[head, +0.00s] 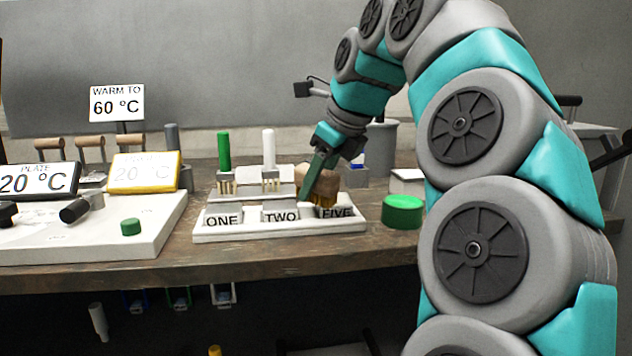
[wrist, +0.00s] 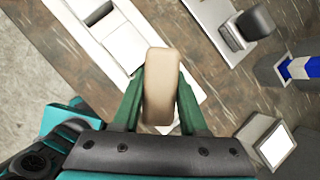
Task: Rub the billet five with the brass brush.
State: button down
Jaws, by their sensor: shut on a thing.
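My gripper (head: 312,190) is shut on a brush with a tan block body (head: 328,180). Golden bristles show at its lower end, low over the section of the white tray (head: 215,237) labelled FIVE (head: 337,211). In the wrist view the tan body (wrist: 160,85) sits between my two green fingers (wrist: 158,105). Billet five is hidden behind the brush and fingers, and I cannot tell whether the bristles touch it. The tray's other labels read ONE (head: 222,220) and TWO (head: 281,217).
Behind the tray stand a green-handled brush (head: 224,150) and a white-handled brush (head: 268,148). A green round lid (head: 402,210) is close to the tray's right. A white hot plate (head: 100,240) with a temperature sign fills the left. A grey container (head: 382,140) stands behind.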

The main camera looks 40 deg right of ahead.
aim_at(345, 195)
jog(key=shift+d, duration=0.1)
jog(key=shift+s+d, duration=0.6)
jog(key=shift+d, duration=0.35)
jog(key=shift+s+d, duration=0.6)
jog(key=shift+d, duration=0.35)
jog(key=shift+s+d+f+b, duration=0.15)
jog(key=shift+s+d+b, duration=0.4)
jog(key=shift+d, duration=0.3)
jog(key=shift+w+a+b, duration=0.25)
jog(key=shift+w+a, duration=0.2)
jog(key=shift+a, duration=0.3)
jog(key=shift+w+a+b, duration=0.2)
jog(key=shift+w+a, duration=0.25)
jog(key=shift+a, duration=0.3)
jog(key=shift+w+a+b, duration=0.2)
jog(key=shift+w+a, duration=0.25)
jog(key=shift+a, duration=0.25)
jog(key=shift+w+a+b, duration=0.15)
jog(key=shift+w+a, duration=0.25)
jog(key=shift+a, duration=0.25)
